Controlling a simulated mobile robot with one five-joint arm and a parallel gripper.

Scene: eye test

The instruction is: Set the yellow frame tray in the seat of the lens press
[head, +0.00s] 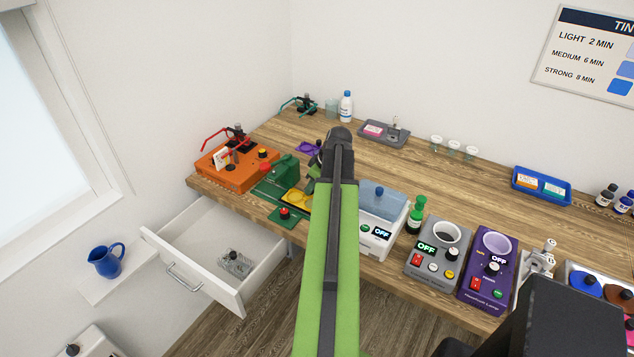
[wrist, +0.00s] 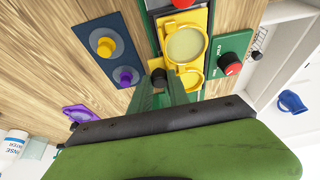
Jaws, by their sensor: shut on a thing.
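The yellow frame tray (wrist: 207,48) has two round rims side by side, with a pale disc in the farther one. It also shows in the head view (head: 297,199), partly behind my arm. My gripper (wrist: 166,84) is shut on the tray's near side, by a small black knob. The green press (head: 281,172) stands at the left part of the bench, with a green base plate (wrist: 236,46) and a red knob. The tray is over this base, close to it. I cannot tell whether it touches the seat, which the tray and my fingers hide.
An orange machine (head: 238,174) stands left of the press. A lidded white box (head: 378,237) stands right of my arm. Below the bench edge a drawer (head: 190,255) is open. A blue plate with knobs (wrist: 107,42) and a purple frame (wrist: 78,113) lie beside the gripper.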

